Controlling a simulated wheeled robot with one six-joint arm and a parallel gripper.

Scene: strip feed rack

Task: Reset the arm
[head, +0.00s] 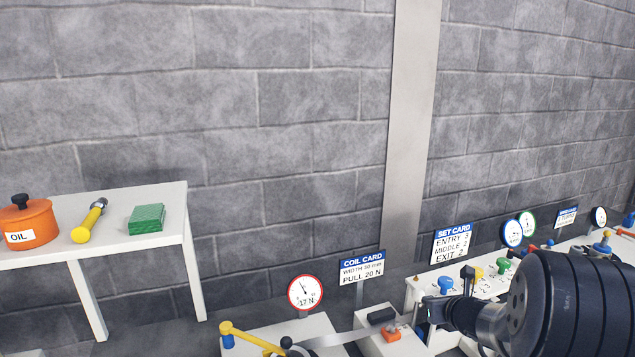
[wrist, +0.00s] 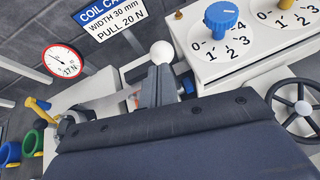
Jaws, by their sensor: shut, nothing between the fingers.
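My gripper (head: 428,309) is at the lower right in the head view, at the end of my dark arm, over the near end of the white knob panel. In the wrist view its grey fingers (wrist: 157,88) are together, with nothing held. A white ball (wrist: 162,52) shows just past the fingertips; I cannot tell whether they touch. The blue knob (wrist: 221,18) on the panel is to the right of the fingers, and it also shows in the head view (head: 446,284). My dark body covers the lower wrist view.
A red-rimmed gauge (head: 305,293) and the coil card (head: 362,268) stand left of my gripper; the set card (head: 452,243) stands behind it. A metal strip (head: 335,339) runs below. A black handwheel (wrist: 298,106) is at right. A white table (head: 100,250) at left bears an orange oil pot (head: 38,222).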

